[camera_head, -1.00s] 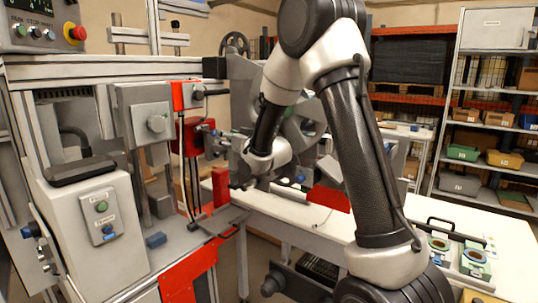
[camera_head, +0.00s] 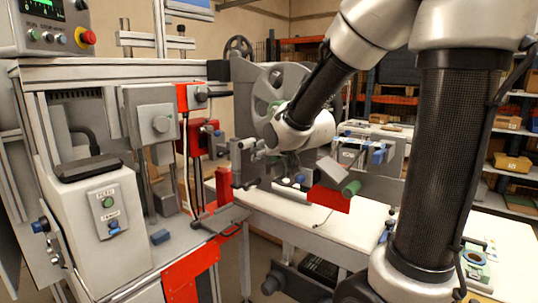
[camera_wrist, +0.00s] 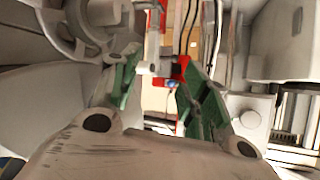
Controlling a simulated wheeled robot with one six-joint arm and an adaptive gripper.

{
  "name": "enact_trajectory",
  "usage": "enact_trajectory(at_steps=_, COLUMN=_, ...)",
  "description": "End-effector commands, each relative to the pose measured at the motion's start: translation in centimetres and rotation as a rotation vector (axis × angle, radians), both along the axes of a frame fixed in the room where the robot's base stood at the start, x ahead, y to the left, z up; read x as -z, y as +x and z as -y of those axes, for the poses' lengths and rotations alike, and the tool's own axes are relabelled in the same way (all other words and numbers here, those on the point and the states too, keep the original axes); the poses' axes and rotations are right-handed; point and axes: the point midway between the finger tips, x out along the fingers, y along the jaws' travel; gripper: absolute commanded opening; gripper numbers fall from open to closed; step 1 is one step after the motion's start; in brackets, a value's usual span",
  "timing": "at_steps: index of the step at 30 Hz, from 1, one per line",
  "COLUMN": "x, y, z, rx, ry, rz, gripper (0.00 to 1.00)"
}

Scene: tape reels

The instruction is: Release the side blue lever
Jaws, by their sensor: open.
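A small blue part, apparently the side blue lever (camera_head: 217,133), sticks out beside the red block on the machine's post. A blue piece next to red also shows between the fingers in the wrist view (camera_wrist: 172,84); it looks like the same lever. My gripper (camera_head: 240,162) is just right of the red block in the head view, partly hidden by its own wrist. In the wrist view its green-lined fingers (camera_wrist: 158,70) are spread apart, with nothing held between them. I cannot tell how far the fingertips are from the lever.
The grey machine (camera_head: 100,195) with buttons fills the left. A red upright block (camera_head: 223,186) stands below my gripper. A large grey reel wheel (camera_head: 268,90) is behind my wrist. A white table (camera_head: 300,213) extends right, with a green roller (camera_head: 351,188) and another blue part (camera_head: 378,156).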

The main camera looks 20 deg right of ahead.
Motion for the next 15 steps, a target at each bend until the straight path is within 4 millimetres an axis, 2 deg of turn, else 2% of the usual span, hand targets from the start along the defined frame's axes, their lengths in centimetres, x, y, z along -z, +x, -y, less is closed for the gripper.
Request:
enact_trajectory(at_steps=6, x=-0.1, y=-1.4, z=0.6, rx=0.004, ry=-0.016, rz=-0.040, gripper=0.45)
enact_trajectory(at_steps=15, x=0.0, y=-1.5, z=0.6, rx=0.004, ry=-0.017, rz=-0.044, gripper=0.45)
